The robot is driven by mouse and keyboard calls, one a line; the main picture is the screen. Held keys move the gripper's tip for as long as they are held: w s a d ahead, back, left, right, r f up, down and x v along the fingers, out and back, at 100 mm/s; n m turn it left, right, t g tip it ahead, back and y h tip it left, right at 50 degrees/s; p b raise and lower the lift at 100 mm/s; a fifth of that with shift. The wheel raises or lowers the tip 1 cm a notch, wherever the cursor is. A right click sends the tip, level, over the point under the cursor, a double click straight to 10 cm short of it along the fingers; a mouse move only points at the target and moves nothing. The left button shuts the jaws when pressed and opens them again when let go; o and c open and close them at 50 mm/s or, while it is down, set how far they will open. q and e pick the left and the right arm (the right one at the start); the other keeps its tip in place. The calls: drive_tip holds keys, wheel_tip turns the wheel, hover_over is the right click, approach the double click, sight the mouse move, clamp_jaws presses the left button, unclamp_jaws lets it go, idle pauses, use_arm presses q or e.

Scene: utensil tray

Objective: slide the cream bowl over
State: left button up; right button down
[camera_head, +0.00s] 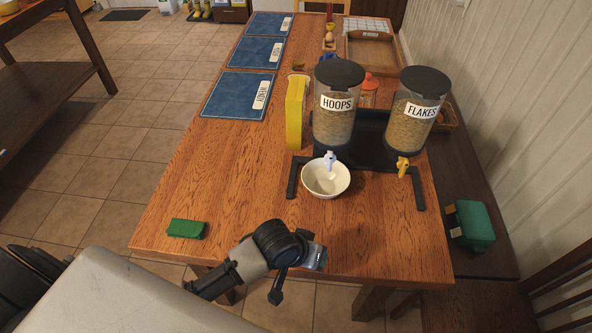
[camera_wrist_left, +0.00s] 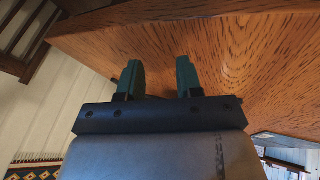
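The cream bowl (camera_head: 317,190) stands upright on the wooden table, under the spout of the HOOPS dispenser (camera_head: 336,130). It looks empty, and the spout's pale handle hides part of its far rim. The FLAKES dispenser (camera_head: 408,130), with a yellow handle, stands to its right on the same black stand. My left gripper (camera_head: 320,258) is near the table's front edge, nearer to me than the bowl and apart from it. In the left wrist view its two green fingers (camera_wrist_left: 160,78) are spread with nothing between them. My right gripper is in neither view.
The black stand's legs (camera_head: 419,192) reach forward on both sides of the bowl. A yellow box (camera_head: 296,112) stands left of the dispensers. A green block (camera_head: 187,229) lies at the front left. The table left of the bowl is clear. Blue placemats (camera_head: 238,95) lie farther back.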

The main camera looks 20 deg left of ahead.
use_arm(q)
drive_tip(key=shift+n, duration=0.6)
drive_tip(key=w, duration=0.1)
drive_tip(key=w+d+r, duration=0.1)
drive_tip(key=w+r, duration=0.1)
drive_tip(key=shift+w+d, duration=0.2)
drive_tip(key=shift+w, duration=0.1)
drive_tip(key=w, duration=0.1)
drive_tip(key=w+n, duration=0.1)
drive_tip(key=w+a+r+n, duration=0.1)
drive_tip(key=shift+w+g+p, duration=0.1)
drive_tip(key=shift+g+p, duration=0.2)
drive_tip(key=w+a+r+n+y, duration=0.1)
drive_tip(key=w+a+r+n, duration=0.4)
drive_tip(key=w+a+n, duration=0.3)
drive_tip(key=a, duration=0.3)
drive_tip(key=shift+w+p, duration=0.3)
drive_tip(key=shift+p, duration=0.05)
approach(321, 183)
drive_tip(key=f, duration=0.1)
drive_tip(key=s+f, duration=0.1)
drive_tip(key=f, duration=0.1)
drive_tip(key=s+f, duration=0.1)
drive_tip(key=f, duration=0.1)
drive_tip(key=shift+s+d+f, duration=0.2)
drive_tip(key=shift+d, duration=0.2)
